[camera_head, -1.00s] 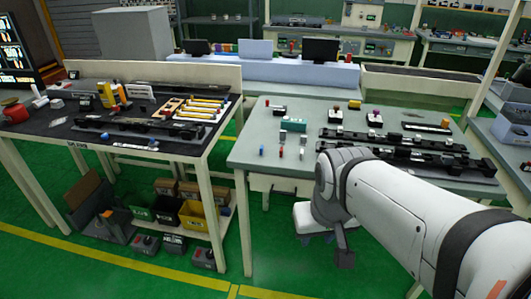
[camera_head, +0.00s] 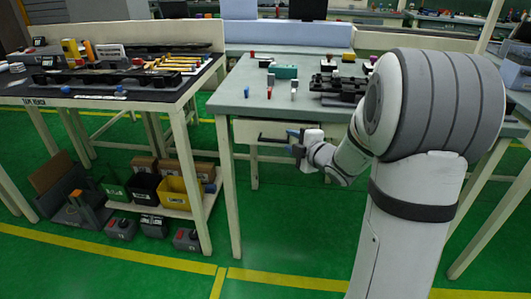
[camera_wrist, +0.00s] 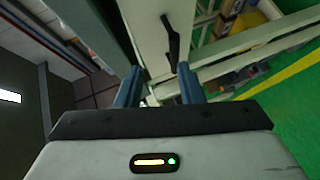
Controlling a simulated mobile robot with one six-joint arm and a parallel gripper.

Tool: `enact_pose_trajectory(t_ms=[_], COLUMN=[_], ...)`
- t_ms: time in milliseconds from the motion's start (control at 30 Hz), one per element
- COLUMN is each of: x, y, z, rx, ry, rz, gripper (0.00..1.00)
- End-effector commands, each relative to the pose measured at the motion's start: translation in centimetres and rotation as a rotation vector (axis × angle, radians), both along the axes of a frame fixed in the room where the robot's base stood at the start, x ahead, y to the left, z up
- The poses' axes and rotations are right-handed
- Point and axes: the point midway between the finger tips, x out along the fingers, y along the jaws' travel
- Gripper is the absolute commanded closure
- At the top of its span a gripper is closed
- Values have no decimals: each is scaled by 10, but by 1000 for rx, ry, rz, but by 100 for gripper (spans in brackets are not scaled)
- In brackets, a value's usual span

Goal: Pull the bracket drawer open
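The bracket drawer (camera_head: 248,132) is a pale box front under the grey table top in the head view. It looks closed. In the wrist view its pale front (camera_wrist: 145,22) carries a black bar handle (camera_wrist: 172,42). My gripper (camera_head: 291,141) is at the drawer's height, in front of the table edge. In the wrist view its two blue-grey fingers (camera_wrist: 157,82) are apart with nothing between them. The handle lies beyond the fingertips, its lower end close to the right fingertip. I cannot tell whether they touch.
The grey table (camera_head: 235,92) holds small pegs and black clip fixtures above the drawer. A table leg (camera_head: 230,190) stands left of the drawer. The dark-topped table (camera_head: 130,95) at left has bins (camera_head: 178,192) on its lower shelf.

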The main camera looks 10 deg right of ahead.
Motion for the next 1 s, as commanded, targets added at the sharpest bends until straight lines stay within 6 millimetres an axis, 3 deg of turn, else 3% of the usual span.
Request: enact_pose_trajectory(t_ms=[33, 133, 267, 700, 1000], x=[2, 3, 7, 62, 71], y=[2, 7, 13, 43, 47], z=[-20, -27, -29, -37, -37], rx=[-11, -27, -33, -35, -32], ry=[-32, -84, -111, -112, -111], rz=[44, 110, 144, 147, 144], gripper=[66, 66, 66, 66, 66])
